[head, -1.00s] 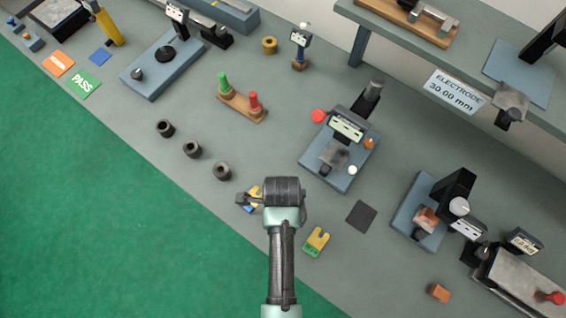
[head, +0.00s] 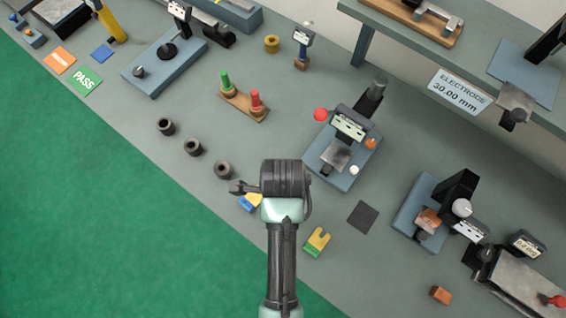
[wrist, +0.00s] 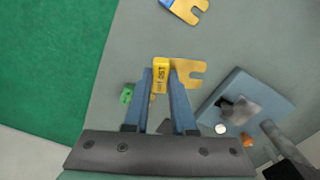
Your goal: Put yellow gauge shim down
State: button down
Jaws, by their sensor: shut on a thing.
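The yellow gauge shim shows in the wrist view, with a yellow marked tab (wrist: 161,70) between my fingertips and a forked yellow end sticking out to the right. My gripper (wrist: 161,82) is shut on it. Its height above the bench is hard to tell. In the head view my arm hides the held shim and the fingers. A green-tabbed shim (head: 317,242) lies on the bench to the right of my arm; its green tab (wrist: 127,92) shows left of my fingers in the wrist view. A blue-tabbed shim (head: 250,203) lies left of my wrist.
A dark square pad (head: 362,217) lies bare on the bench, right of the green-tabbed shim. A blue gauge stand (head: 337,177) is behind it. Several dark bushings (head: 192,146) stand to the left. Another blue fixture (head: 408,208) and a copper block (head: 440,295) are at right.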

notch_tip(320, 180, up, 2)
jog(key=shift+w+r, duration=0.1)
jog(key=shift+w+n, duration=0.15)
jog(key=shift+n, duration=0.45)
jog(key=n, duration=0.1)
jog(key=w+n+b, duration=0.1)
jog(key=n, duration=0.2)
jog(key=shift+w+f+n, duration=0.25)
jog(key=shift+w+n, duration=0.15)
jog(key=n, duration=0.2)
jog(key=w+n+b, duration=0.1)
jog(key=w+n, duration=0.1)
jog(key=n, duration=0.1)
jog(key=shift+f+n, duration=0.25)
jog(key=shift+n, duration=0.05)
jog(key=n, duration=0.1)
jog(key=w+n+b, duration=0.1)
jog(key=n, duration=0.3)
jog(key=shift+w+f, duration=0.15)
jog(key=shift+w, duration=0.25)
jog(key=n, duration=0.2)
jog(key=w+n+b, duration=0.1)
jog(key=n, duration=0.1)
jog(key=shift+w+d, duration=0.1)
jog(key=shift+w, duration=0.05)
